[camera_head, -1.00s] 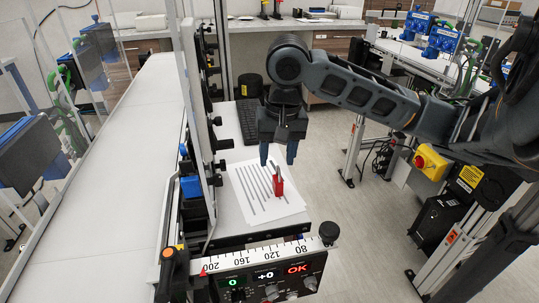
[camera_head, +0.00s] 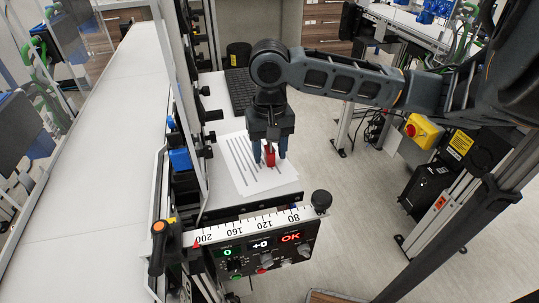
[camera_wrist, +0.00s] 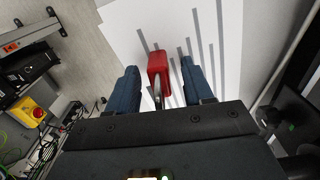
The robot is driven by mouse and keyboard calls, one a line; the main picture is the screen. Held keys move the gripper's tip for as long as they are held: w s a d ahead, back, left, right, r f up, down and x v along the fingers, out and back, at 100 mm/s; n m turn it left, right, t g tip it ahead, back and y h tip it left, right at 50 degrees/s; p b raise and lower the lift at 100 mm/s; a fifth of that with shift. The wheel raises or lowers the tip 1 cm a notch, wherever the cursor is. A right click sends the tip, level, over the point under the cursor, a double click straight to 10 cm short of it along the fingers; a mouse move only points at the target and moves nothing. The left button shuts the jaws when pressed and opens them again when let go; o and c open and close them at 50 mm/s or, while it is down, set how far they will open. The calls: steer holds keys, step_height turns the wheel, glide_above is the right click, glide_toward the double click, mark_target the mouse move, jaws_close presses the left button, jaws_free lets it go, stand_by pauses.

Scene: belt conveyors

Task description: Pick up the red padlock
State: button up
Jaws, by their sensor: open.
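The red padlock (camera_head: 269,158) stands on a white sheet with dark stripes (camera_head: 238,160), on a small white table. My gripper (camera_head: 269,156) is open, pointing down, with one finger on each side of the padlock. In the wrist view the padlock (camera_wrist: 158,66) lies between the two blue fingertips of my gripper (camera_wrist: 159,70), with a visible gap on both sides. Its metal shackle (camera_wrist: 158,92) points toward the gripper's palm. The padlock is partly hidden by the gripper in the head view.
A control panel (camera_head: 262,252) with a ruler scale stands in front of the table. A black keyboard (camera_head: 240,91) lies behind the sheet. A long white conveyor (camera_head: 100,170) runs along the left, with posts and black knobs between.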

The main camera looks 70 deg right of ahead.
steer(key=shift+c, duration=0.2)
jaws_close()
stand_by(0.3)
